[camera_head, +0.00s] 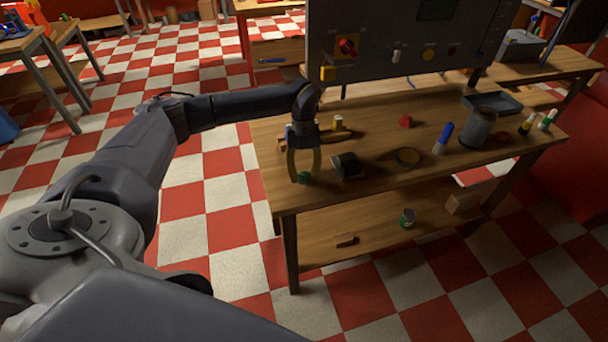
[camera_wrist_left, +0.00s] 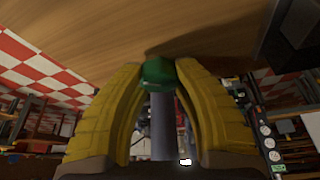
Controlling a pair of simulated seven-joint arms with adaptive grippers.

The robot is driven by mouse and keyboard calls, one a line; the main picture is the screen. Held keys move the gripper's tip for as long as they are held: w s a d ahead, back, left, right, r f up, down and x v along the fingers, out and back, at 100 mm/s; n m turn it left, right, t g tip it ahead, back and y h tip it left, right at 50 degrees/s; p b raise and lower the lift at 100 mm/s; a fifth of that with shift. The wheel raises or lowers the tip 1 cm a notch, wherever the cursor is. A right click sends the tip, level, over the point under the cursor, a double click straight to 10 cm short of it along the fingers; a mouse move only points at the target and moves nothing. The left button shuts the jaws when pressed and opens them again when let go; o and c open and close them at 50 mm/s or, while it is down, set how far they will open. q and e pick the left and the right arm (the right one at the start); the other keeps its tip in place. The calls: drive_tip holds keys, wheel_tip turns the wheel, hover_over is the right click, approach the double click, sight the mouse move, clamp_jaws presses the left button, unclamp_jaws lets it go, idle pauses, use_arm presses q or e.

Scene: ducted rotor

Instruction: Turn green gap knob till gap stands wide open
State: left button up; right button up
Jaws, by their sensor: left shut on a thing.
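The green knob (camera_head: 304,178) shows at the tips of my left gripper (camera_head: 303,168), close to the near left corner of the wooden table. In the left wrist view the green knob (camera_wrist_left: 157,72) is a faceted piece between the yellow fingertips of my left gripper (camera_wrist_left: 158,82). The fingers are shut on it. A grey shaft (camera_wrist_left: 163,125) appears below the knob in that view, between the fingers. The fingers partly cover the knob's sides. I cannot tell from these frames which gap it governs or how wide that is. My right gripper is not in view.
A dark block (camera_head: 347,165) stands just right of the gripper. A grey panel (camera_head: 375,65) rises behind.

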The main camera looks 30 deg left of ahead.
use_arm(q)
drive_tip(key=m+y, duration=0.1)
drive_tip(key=m, duration=0.2)
drive_tip(key=m+g+y, duration=0.1)
drive_tip(key=m, duration=0.2)
drive_tip(key=shift+s+d+m, duration=0.1)
drive_tip(key=shift+s+m, duration=0.05)
drive_tip(key=shift+m, duration=0.15)
drive_tip(key=m+y, duration=0.1)
drive_tip(key=m, duration=0.1)
drive_tip(key=m+y, duration=0.1)
drive_tip(key=m, duration=0.2)
drive_tip(key=shift+f+y, duration=0.1)
drive_tip(key=shift+y, duration=0.2)
drive_tip(key=shift+s+m+t, duration=0.1)
drive_tip(key=shift+m+t, duration=0.2)
drive_tip(key=shift+m, duration=0.2)
drive_tip(key=o, duration=1.3)
drive_tip(key=shift+w, duration=0.2)
drive_tip(key=v, duration=1.2)
drive_tip(key=shift+s, duration=0.1)
